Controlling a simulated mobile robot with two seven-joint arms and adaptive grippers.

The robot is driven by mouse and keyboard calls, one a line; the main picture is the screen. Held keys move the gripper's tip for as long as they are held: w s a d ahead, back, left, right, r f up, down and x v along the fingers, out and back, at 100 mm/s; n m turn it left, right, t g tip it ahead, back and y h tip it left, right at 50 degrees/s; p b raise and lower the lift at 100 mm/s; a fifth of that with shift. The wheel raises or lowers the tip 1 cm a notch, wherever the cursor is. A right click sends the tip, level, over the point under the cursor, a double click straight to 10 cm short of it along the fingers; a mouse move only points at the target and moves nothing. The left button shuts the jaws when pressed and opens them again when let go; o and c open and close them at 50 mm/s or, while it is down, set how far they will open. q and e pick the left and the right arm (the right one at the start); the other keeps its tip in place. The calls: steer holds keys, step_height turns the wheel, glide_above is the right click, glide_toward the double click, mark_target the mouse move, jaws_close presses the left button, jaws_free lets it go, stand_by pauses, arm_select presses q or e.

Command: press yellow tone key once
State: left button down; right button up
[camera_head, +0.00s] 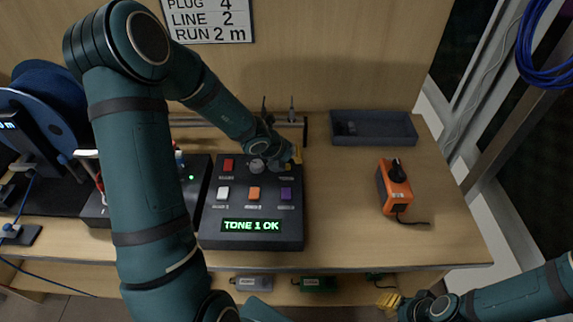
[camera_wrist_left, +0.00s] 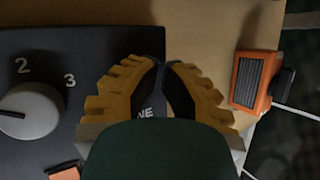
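The dark control box (camera_head: 212,232) stands on the bench with a display (camera_head: 251,226) reading "TONE 1 OK". It has a red key (camera_head: 228,164), a grey knob (camera_head: 257,167), a white key (camera_head: 223,193), an orange key (camera_head: 254,193) and a purple key (camera_head: 286,194). My left gripper (camera_head: 295,156) is over the box's back right corner, and I cannot make out a yellow key there. In the left wrist view its yellow-padded fingers (camera_wrist_left: 166,66) look closed together with nothing between the tips, above the panel. My right gripper (camera_head: 389,303) is low at the bench's front, empty as far as I see.
An orange device (camera_head: 394,188) with a black knob and cable lies right of the box. A grey tray (camera_head: 374,141) is at the back. A blue cable reel (camera_head: 42,105) stands at the left. Bench space between box and orange device is clear.

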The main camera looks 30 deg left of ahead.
arm_select(q)
steer(key=shift+r+p, duration=0.85)
step_height(320, 180, up, 5)
steer(key=p, duration=0.5)
steer(key=shift+d+f, duration=0.1)
stand_by(0.8)
